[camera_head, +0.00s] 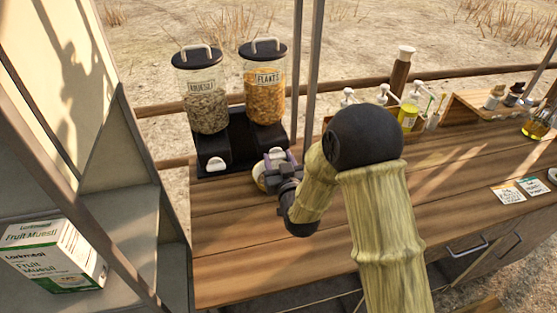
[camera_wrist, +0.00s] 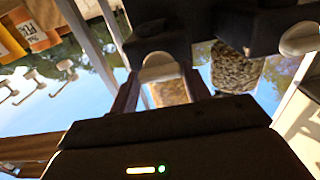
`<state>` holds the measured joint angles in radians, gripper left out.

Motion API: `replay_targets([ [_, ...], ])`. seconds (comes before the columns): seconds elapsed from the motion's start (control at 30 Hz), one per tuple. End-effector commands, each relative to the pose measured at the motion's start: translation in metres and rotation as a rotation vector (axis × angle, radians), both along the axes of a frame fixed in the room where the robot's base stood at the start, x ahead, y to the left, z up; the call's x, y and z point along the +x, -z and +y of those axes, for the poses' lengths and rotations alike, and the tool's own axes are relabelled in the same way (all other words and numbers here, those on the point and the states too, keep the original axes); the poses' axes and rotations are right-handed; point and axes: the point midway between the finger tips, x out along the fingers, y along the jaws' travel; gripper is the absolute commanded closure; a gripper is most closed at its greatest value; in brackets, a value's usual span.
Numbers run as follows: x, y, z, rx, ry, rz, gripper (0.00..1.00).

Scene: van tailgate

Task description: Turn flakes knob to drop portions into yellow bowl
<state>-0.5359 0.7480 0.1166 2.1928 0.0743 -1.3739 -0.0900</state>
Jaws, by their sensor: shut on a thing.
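The flakes dispenser (camera_head: 264,92), a clear canister of orange flakes with a dark lid, stands on a black base. My gripper (camera_head: 277,162) is at the front of that base, below the flakes canister. In the wrist view, my gripper (camera_wrist: 160,78) has its two fingers on either side of the pale flakes knob (camera_wrist: 158,60), shut on it. The flakes canister (camera_wrist: 169,93) shows between the fingers. In the head view, the gripper mostly hides this knob. A small yellowish rounded edge (camera_head: 260,182) shows beside the gripper, perhaps the yellow bowl; its contents are hidden.
The muesli dispenser (camera_head: 206,105) stands left of the flakes, with its own white knob (camera_head: 216,164). A metal post (camera_head: 304,70) rises close to the right. Pump bottles (camera_head: 409,108) stand farther right. The wooden counter (camera_head: 470,170) is largely clear. A muesli box (camera_head: 55,255) sits lower left.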

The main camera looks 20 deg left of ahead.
Motion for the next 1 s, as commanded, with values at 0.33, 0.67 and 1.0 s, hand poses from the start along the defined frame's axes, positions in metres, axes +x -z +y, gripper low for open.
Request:
replay_targets([
  [0.33, -0.0003, 0.0036, 0.0005, 0.085, -0.002, 0.052, 0.76],
  [0.67, 0.0001, 0.0053, 0.0, 0.295, -0.003, 0.178, 0.76],
  [1.0, 0.0007, 0.0054, -0.0009, 0.57, -0.003, 0.347, 0.76],
])
